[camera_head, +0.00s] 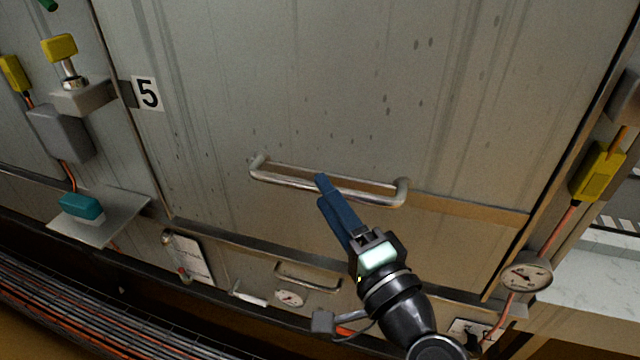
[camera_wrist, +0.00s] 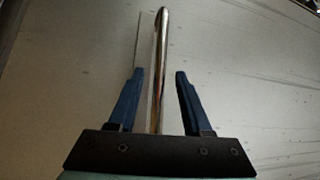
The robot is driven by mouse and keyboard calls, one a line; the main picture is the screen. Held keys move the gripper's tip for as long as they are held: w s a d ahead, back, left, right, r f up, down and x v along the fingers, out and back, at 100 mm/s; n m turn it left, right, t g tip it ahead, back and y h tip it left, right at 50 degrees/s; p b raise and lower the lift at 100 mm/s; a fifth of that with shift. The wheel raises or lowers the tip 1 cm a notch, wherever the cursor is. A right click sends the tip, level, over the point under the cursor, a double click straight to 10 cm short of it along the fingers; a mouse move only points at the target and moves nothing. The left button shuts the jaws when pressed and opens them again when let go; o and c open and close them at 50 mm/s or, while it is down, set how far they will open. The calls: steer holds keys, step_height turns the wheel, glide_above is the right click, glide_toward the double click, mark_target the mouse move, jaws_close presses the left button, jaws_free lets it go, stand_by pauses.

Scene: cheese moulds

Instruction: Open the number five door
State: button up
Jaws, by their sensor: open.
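The number five door (camera_head: 300,90) is a large grey metal panel, and it looks shut. A "5" label (camera_head: 147,94) is at its upper left. A metal bar handle (camera_head: 280,178) runs across its lower part. My gripper (camera_head: 322,188) is at the middle of the handle with its blue fingers pointing at the door. In the wrist view my gripper (camera_wrist: 158,75) is open, and the handle (camera_wrist: 161,45) runs between the two fingers with a gap on each side. I cannot tell how deep the bar sits between them.
Another gauge (camera_head: 526,278) and a yellow connector (camera_head: 598,172) are at the right. A grey box (camera_head: 62,134) and a teal block (camera_head: 82,207) on a shelf are at the left. Cables run along the lower left.

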steer(key=shift+x, duration=1.4)
jaws_close()
stand_by(0.4)
